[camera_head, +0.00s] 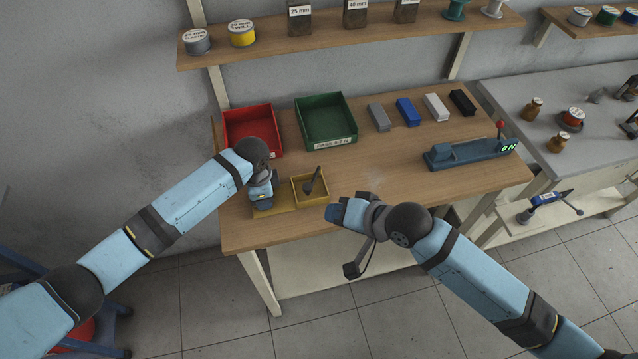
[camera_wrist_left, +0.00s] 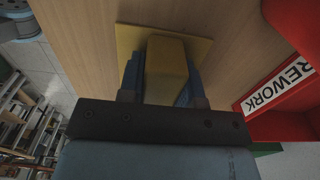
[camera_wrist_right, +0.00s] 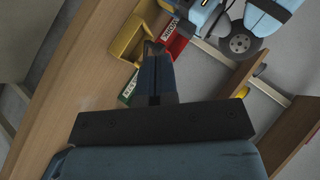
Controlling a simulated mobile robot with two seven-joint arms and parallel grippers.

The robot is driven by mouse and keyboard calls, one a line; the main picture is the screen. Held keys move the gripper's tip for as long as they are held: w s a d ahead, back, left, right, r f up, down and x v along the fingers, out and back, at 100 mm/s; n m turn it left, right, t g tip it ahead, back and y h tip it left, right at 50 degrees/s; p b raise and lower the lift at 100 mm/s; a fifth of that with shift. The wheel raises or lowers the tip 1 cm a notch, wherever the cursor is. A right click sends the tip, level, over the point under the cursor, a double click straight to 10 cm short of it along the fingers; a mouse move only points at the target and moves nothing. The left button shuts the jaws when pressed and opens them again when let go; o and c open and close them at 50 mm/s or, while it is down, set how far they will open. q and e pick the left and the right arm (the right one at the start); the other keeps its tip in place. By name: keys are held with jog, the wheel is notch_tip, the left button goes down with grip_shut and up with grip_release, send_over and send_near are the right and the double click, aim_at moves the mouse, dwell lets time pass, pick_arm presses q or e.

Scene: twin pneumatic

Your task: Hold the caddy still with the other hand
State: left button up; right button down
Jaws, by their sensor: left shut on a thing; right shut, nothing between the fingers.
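The yellow caddy (camera_head: 313,201) stands near the front edge of the wooden bench, with a flat base and an open square box. A dark tool (camera_head: 313,181) leans upright in the box. My left gripper (camera_head: 262,201) is shut on the caddy's yellow block at its left end. The left wrist view shows this block (camera_wrist_left: 167,66) between the two blue fingers, above the yellow base plate. My right gripper (camera_head: 332,212) is shut and empty, just right of the box and apart from it. In the right wrist view the caddy (camera_wrist_right: 127,38) lies beyond the closed fingers.
A red bin (camera_head: 252,127) and a green bin (camera_head: 327,122) stand behind the caddy. Several small coloured blocks lie at the back right. A blue device (camera_head: 470,154) with a red knob and lit display sits at the right. The bench middle is clear.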

aim_at(311, 191)
jog(key=s+d+f+m+t+y, duration=0.3)
jog(key=d+f+m+t, duration=0.25)
jog(key=m+t, duration=0.2)
jog(key=shift+m+g, duration=0.25)
jog(key=x, duration=1.3)
jog(key=shift+w, duration=0.4)
